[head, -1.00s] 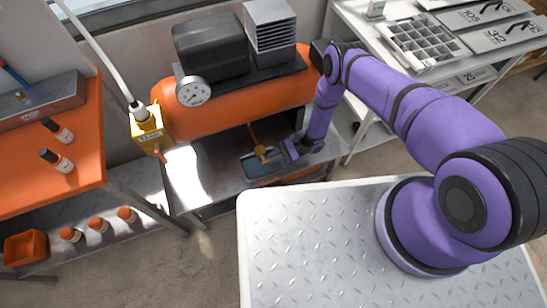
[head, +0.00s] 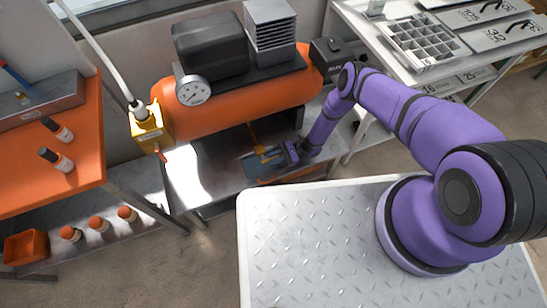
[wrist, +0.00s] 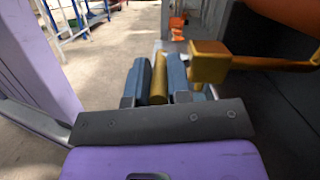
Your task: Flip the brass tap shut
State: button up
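The brass tap (head: 254,133) comes down from the underside of the orange tank. In the wrist view its square brass body (wrist: 208,62) sits to the right, with a pipe running off right. A brass lever (wrist: 158,82) lies between the two blue-grey fingers of my gripper (wrist: 159,78), which press close on both sides. In the head view my gripper (head: 268,157) is at the tap's lower end, under the tank, and partly covers the lever.
The orange tank (head: 225,103) carries a gauge (head: 194,92) and a black motor (head: 210,45). An orange bench (head: 85,150) stands left. A shelf with a compartment tray (head: 420,42) stands right.

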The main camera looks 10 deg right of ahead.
jog(key=shift+o, duration=0.2)
jog(key=shift+d, duration=0.1)
jog(key=v, duration=1)
jog(key=shift+w+d, duration=0.15)
jog(key=shift+d, duration=0.15)
jog(key=shift+f, duration=0.15)
